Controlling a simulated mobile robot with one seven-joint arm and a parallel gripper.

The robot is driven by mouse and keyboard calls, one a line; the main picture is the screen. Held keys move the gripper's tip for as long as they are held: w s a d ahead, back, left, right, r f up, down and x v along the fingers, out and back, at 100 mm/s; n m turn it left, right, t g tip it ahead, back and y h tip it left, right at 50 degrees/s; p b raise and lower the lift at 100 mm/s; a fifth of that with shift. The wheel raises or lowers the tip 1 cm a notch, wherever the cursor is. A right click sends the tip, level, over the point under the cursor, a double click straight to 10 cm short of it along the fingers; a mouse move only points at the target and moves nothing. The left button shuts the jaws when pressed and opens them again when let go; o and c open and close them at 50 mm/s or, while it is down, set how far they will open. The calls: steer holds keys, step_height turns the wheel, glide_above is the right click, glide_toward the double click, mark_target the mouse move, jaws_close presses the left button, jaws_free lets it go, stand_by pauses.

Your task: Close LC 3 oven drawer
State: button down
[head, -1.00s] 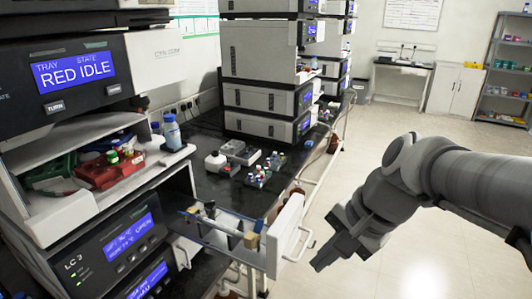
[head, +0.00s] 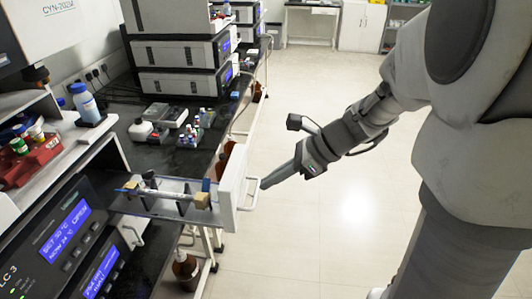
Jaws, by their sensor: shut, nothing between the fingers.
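The LC 3 oven drawer (head: 170,203) is pulled out from the LC 3 unit (head: 55,245) at the lower left. A column held in clips lies across it. Its white front panel (head: 230,188) has a handle (head: 250,193) on its outer side. My gripper (head: 264,185) is shut and empty, its tip at the right of the drawer front, by the handle. I cannot tell whether the tip touches the handle. The unit's display (head: 66,228) is lit blue and partly legible.
A tray unit with red racks (head: 30,163) and a blue-capped bottle (head: 85,103) stands above. Small vials (head: 190,135) and stacked instruments (head: 180,85) are on the black bench behind. The floor to the right is clear.

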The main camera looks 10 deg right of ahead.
steer(key=x, duration=0.5)
steer(key=shift+w+a+f+b, duration=0.1)
steer(key=shift+a+f+b, duration=0.15)
steer(key=shift+a+b, duration=0.1)
steer(key=w+a+p, duration=0.2)
steer(key=w+a, duration=0.1)
steer(key=a, duration=0.7)
steer(key=w+a+p, duration=0.3)
steer(key=w+a, duration=0.1)
steer(key=a, duration=0.6)
steer(key=w+a+p, duration=0.2)
steer(key=w+a, duration=0.2)
steer(key=a, duration=0.6)
steer(key=shift+w+a, duration=0.1)
steer(key=shift+a, duration=0.3)
steer(key=shift+a+r, duration=0.1)
steer(key=shift+a, duration=0.05)
steer(key=shift+r, duration=0.15)
